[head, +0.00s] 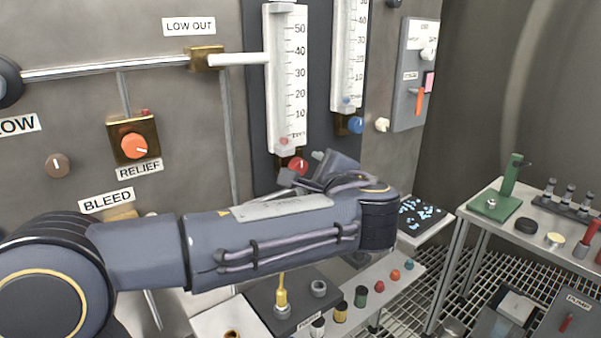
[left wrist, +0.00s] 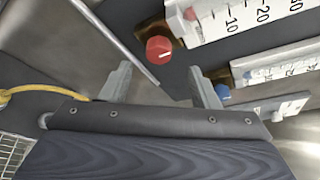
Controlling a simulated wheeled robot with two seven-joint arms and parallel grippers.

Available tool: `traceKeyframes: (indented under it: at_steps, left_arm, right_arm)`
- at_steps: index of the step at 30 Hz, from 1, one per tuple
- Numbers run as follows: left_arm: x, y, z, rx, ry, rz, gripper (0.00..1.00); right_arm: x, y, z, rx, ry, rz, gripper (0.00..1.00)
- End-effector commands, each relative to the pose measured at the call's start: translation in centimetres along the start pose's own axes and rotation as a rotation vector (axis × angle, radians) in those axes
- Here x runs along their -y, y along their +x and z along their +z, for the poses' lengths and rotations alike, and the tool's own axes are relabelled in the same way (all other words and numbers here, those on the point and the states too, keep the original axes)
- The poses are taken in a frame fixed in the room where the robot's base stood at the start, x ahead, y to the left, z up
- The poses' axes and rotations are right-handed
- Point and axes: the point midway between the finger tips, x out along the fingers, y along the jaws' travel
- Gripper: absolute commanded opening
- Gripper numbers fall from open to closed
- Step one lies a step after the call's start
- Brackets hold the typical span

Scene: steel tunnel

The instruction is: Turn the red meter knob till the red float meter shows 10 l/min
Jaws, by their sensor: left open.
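The red meter knob (head: 298,165) sits below the left float meter (head: 287,80) on the panel, with a pale mark on its face. The meter's scale runs from 10 up to 50, and a reddish float (head: 284,142) rests near the tube's bottom, below 10. In the left wrist view the red knob (left wrist: 159,49) lies ahead of and between the two fingers. My left gripper (left wrist: 163,85) is open, its fingers apart and not touching the knob. In the head view my left gripper (head: 302,168) is partly hidden by my wrist. My right gripper is not in view.
A second float meter (head: 348,55) with a blue knob (head: 356,125) stands close on the right; the blue knob (left wrist: 222,92) is near one finger in the left wrist view. A relief knob (head: 134,146) is to the left. A bench (head: 390,284) with small parts stands below.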

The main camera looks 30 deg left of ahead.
Motion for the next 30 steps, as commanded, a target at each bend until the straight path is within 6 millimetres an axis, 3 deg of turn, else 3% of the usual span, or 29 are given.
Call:
traceKeyframes:
  at_steps: [6,12,23,30]
  left_arm:
    - [-0.1,3.7,0.1,0.002,-0.001,0.004,0.56]
    - [-0.1,6.1,0.1,0.0,-0.003,0.004,0.56]
    - [-0.2,6.8,0.1,-0.002,-0.003,0.004,0.56]
    - [-0.2,6.8,0.1,-0.003,-0.003,0.004,0.26]
  right_arm:
    - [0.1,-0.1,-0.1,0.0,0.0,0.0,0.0]
    - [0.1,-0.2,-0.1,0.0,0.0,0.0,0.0]
    - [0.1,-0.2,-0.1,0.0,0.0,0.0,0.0]
    - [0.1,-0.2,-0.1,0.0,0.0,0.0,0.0]
